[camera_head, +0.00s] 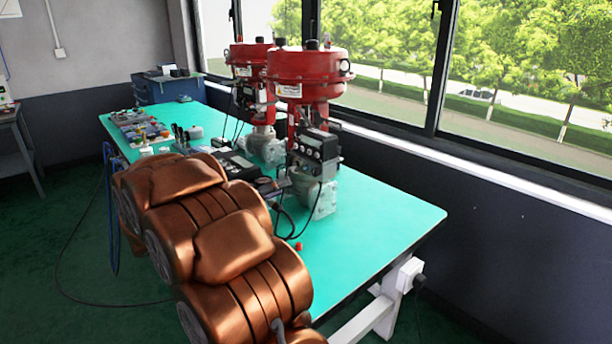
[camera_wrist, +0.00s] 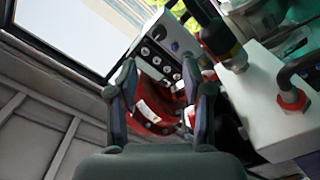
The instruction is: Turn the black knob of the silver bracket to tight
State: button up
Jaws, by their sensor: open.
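My gripper (camera_wrist: 167,78) is open in the wrist view, its two dark fingers apart with nothing held between them. Beyond the fingertips is a silver-grey box (camera_wrist: 160,45) with several small dark round knobs or ports on its face. I cannot tell which part is the black knob of the silver bracket. In the head view, two red valve actuators (camera_head: 308,75) stand on the table, with a black and grey unit (camera_head: 315,150) on the nearer one. My copper arm reaches toward them, and my gripper cannot be made out there.
A pale block (camera_wrist: 280,115) with a red fitting (camera_wrist: 292,99) is close at the right of the wrist view. The green table (camera_head: 380,220) is clear at its near right. Instruments (camera_head: 140,130) and cables crowd its left side. Windows line the wall behind.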

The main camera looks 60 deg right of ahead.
aim_at(314, 174)
jog(key=shift+x, duration=5.25)
grip_shut()
